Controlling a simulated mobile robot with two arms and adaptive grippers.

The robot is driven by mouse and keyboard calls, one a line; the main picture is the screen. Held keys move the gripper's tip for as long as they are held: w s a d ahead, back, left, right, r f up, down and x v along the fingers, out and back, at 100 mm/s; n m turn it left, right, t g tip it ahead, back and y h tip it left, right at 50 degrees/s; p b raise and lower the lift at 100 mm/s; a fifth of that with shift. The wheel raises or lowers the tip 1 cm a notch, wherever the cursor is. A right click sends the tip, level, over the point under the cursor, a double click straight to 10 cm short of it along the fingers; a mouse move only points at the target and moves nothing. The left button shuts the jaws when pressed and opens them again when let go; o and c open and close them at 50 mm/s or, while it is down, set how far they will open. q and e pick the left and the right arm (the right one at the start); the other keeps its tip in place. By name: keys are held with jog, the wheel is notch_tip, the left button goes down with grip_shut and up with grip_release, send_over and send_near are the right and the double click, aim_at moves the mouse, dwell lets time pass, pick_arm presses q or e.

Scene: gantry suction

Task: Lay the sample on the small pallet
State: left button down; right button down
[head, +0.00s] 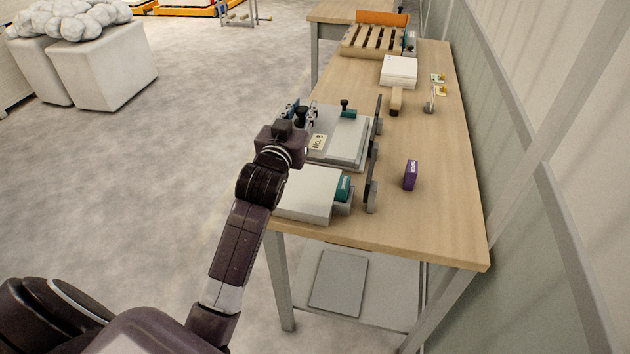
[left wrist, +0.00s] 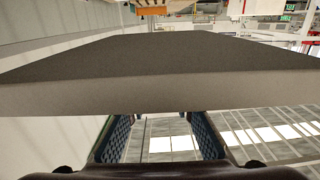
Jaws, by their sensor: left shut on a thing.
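The small pallet (head: 365,38), slatted and wooden, stands at the far end of the bench. My left gripper (head: 295,110) is at the bench's left edge, by a pale grey layered slab (head: 345,153). A tag reading "No. 8" (head: 318,142) is beside the gripper. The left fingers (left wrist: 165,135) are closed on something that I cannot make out. I cannot tell for sure which piece is the sample. My right gripper is not in view.
The bench (head: 440,215) has a white block (head: 308,195) in front, a purple box (head: 410,175) at the right, and a white stack (head: 399,72) before the pallet. Dark upright plates (head: 371,185) stand mid-bench. A wall runs along the right.

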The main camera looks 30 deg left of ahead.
pick_arm(q)
notch_tip(320, 180, down, 19)
jog(key=shift+f+p, duration=0.1)
jog(key=shift+p, duration=0.35)
jog(key=shift+f, duration=0.15)
jog(key=c, duration=1.7)
grip_release()
jog(key=shift+o, duration=0.2)
